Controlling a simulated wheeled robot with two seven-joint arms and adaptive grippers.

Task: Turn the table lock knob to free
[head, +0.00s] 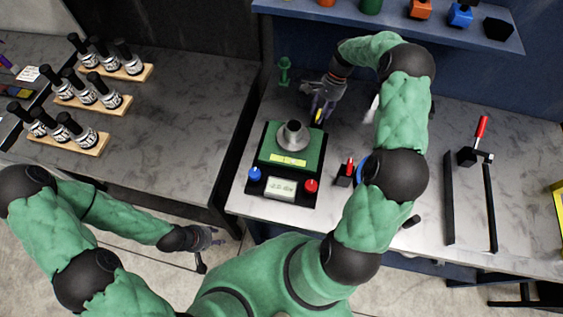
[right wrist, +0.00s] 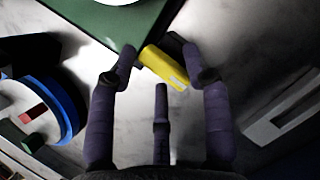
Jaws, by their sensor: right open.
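The tilting positioner has a green table (head: 307,163) with a grey flanged cone (head: 293,136) on top. A yellow bar-shaped knob (right wrist: 165,68) with a pale mark and a dark part behind it sits beside the green table edge (right wrist: 112,28); I take it to be the lock knob. My right gripper (head: 318,108) is at the far right corner of the positioner, partly covering the knob. In the right wrist view, the open purple fingers (right wrist: 160,72) straddle the knob, and I cannot tell whether they touch it. My left gripper (head: 212,240) hangs low near the bench front, its fingers too small to read.
A blue button (head: 254,174), a red button (head: 311,185) and a display (head: 282,187) are on the positioner's front. A red-handled tool (head: 348,170) stands to the right. A green stand (head: 285,70) is behind. Racks of bottles (head: 90,90) are at left.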

